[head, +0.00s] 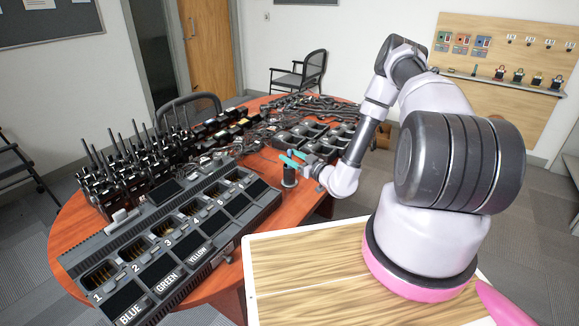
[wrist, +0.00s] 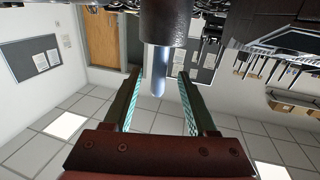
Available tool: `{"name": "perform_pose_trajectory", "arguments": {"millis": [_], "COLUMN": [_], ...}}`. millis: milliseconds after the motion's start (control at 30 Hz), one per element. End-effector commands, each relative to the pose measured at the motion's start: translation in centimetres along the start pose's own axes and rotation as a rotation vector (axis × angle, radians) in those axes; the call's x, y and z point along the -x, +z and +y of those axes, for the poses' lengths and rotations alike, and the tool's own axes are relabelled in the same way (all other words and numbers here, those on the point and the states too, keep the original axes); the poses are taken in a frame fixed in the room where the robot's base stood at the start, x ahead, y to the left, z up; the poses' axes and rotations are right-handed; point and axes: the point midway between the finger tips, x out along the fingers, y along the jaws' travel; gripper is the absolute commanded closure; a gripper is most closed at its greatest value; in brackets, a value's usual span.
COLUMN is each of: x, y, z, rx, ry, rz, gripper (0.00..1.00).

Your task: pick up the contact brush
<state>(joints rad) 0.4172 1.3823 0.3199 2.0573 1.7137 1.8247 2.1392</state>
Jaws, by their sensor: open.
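A dark round cup (head: 289,176) stands on the red-brown table near its right edge. It also shows at the top of the wrist view (wrist: 167,22), where the scene appears upside down. A slim pale blue-grey rod (wrist: 159,72), which looks like the contact brush, sticks out of the cup. My gripper (head: 293,158) is open just above the cup, its teal-lined fingers apart. In the wrist view the rod's end shows between the two fingers, with a gap on each side. I cannot tell whether it is level with the fingertips. In the head view the brush cannot be made out.
A long charger rack (head: 222,250) with labelled bays lies left of the cup. Several radios (head: 130,175) with antennas stand behind it. Dark trays (head: 325,132) and cables (head: 310,105) fill the table's far side. Bare table lies around the cup's front.

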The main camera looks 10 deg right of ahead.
Motion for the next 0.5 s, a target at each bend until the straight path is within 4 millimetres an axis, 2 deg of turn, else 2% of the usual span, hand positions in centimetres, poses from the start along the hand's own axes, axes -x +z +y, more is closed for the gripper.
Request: {"name": "perform_pose_trajectory", "arguments": {"millis": [100, 233, 500], "x": [-2.0, -3.7, -4.3], "y": [0.1, 0.1, 0.1], "z": [0.1, 0.2, 0.2], "rx": [0.004, 0.004, 0.001], "ry": [-0.003, -0.003, -0.001], "rz": [0.003, 0.002, 0.001], "gripper": [0.43, 0.43, 0.43]}}
